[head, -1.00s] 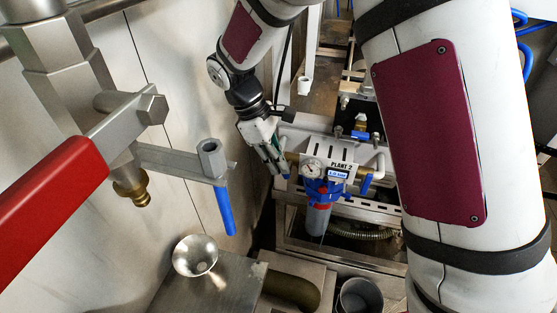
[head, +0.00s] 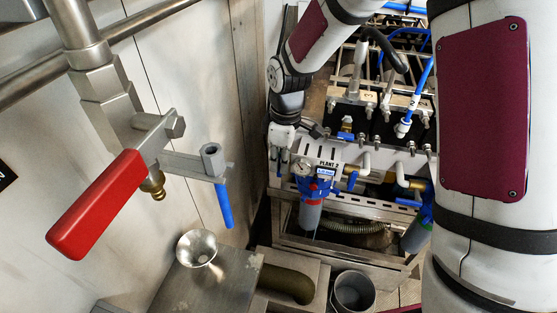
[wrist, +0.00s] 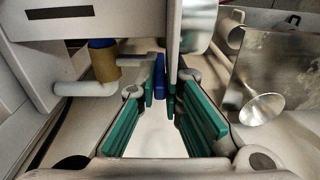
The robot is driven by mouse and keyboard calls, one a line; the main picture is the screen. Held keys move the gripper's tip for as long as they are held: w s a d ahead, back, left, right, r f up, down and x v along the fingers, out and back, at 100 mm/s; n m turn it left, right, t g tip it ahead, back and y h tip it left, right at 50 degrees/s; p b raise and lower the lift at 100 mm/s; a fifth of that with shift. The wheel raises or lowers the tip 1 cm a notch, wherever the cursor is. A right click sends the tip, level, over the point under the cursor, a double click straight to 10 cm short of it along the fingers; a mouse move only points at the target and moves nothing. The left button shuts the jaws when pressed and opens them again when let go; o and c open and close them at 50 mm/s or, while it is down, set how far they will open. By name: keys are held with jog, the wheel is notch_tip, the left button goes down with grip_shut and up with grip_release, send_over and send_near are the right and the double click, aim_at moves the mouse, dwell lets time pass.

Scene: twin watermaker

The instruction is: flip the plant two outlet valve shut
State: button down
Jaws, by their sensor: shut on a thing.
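The plant 2 panel (head: 325,154) carries a round gauge (head: 303,168) and a blue-topped filter (head: 314,190). My gripper (head: 281,166) is at the panel's left end, pointing down. In the wrist view its green-padded fingers (wrist: 160,88) are closed around a blue valve handle (wrist: 160,70). A brass valve body (wrist: 103,58) with a white elbow pipe shows just left of it. Another blue handle (head: 351,181) hangs at the panel's right side, apart from my gripper. The frames do not label which handle is the outlet; the held handle is mostly hidden in the head view.
A large red lever (head: 95,205) and a blue-handled valve (head: 224,205) stick out from the left wall. A metal funnel (head: 197,248) stands on a steel box below. More pipework and a second filter (head: 417,235) lie to the right.

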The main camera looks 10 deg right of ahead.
dwell(0.3)
jog(key=c, duration=1.7)
grip_release()
jog(key=shift+r, duration=0.15)
jog(key=r, duration=0.7)
jog(key=d+r, duration=0.1)
jog(key=r, duration=0.3)
jog(key=shift+s+r, duration=0.2)
jog(key=shift+r, duration=0.15)
